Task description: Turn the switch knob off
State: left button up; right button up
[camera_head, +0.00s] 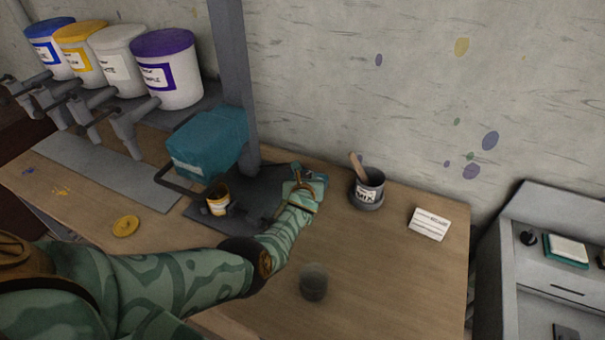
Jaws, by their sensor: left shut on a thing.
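My left arm reaches in from the left, and my left gripper (306,180) is at a small teal switch box (318,176) at the right edge of the dark machine base. The gripper is shut on what appears to be the switch knob, which the fingers mostly hide. I cannot tell which way the knob points. The machine's teal housing (208,142) stands on the base to the left of the gripper, beside a grey post (232,80). My right gripper is not in view.
A yellow-labelled cup (217,198) stands on the base. A yellow lid (125,226), a dark mixing pot with a stick (369,192), a white card (429,224) and a grey cup (314,282) are on the table. Several paint buckets (168,75) stand at the back left.

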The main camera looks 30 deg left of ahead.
pick_arm(q)
jog(key=n+y+b, duration=0.1)
jog(key=n+g+y+b, duration=0.2)
jog(key=b, duration=0.1)
jog(key=shift+w+d+f+n+y, duration=0.25)
jog(key=shift+d+n+y, duration=0.15)
jog(key=shift+w+r+n+g+y+b, duration=0.1)
jog(key=shift+r+n+g+y+b, duration=0.15)
jog(key=shift+n+g+y+b, duration=0.55)
jog(key=shift+r, duration=0.1)
jog(key=o, duration=1)
